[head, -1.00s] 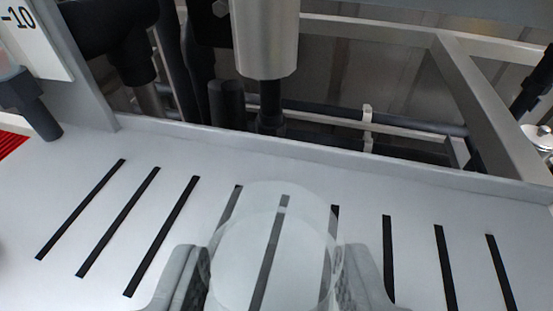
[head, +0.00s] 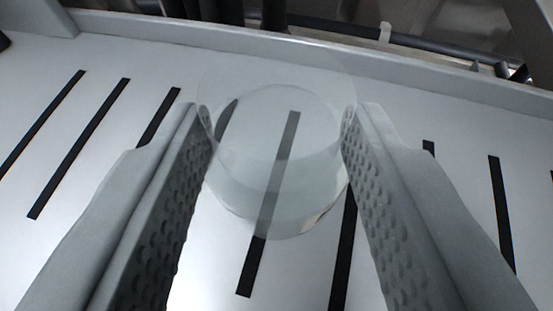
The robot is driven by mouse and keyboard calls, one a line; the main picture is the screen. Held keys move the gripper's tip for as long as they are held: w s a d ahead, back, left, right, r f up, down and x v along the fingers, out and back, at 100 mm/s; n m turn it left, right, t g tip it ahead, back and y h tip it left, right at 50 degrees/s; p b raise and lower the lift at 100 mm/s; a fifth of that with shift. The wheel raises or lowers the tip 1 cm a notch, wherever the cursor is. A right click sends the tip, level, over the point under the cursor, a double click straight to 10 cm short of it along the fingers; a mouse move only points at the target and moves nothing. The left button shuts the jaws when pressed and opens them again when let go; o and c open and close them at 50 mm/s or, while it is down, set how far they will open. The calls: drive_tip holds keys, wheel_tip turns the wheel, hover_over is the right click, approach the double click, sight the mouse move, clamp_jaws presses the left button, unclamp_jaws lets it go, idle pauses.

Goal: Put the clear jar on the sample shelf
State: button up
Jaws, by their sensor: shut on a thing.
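The clear jar (head: 275,185) is see-through and sits between the two fingers of my gripper (head: 277,115), in the middle of the head view. The gripper is shut on it, a finger on each side. Under it and around it is a white shelf surface (head: 95,245) with several black slots, seen through the jar's glass. I cannot tell whether the jar's base touches the shelf or hangs just above it.
A raised pale lip (head: 420,80) runs along the back of the shelf. Behind it are dark pipes and a metal frame. The shelf is bare to the left and right of my gripper.

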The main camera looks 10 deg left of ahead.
drive_tip(key=shift+f, duration=0.1)
drive_tip(key=o, duration=1.2)
drive_tip(key=shift+o, duration=0.2)
drive_tip(key=shift+s+r, duration=0.2)
drive_tip(key=shift+r, duration=0.05)
drive_tip(key=v, duration=1.1)
drive_tip(key=shift+s, duration=0.25)
drive_tip(key=shift+d, duration=0.1)
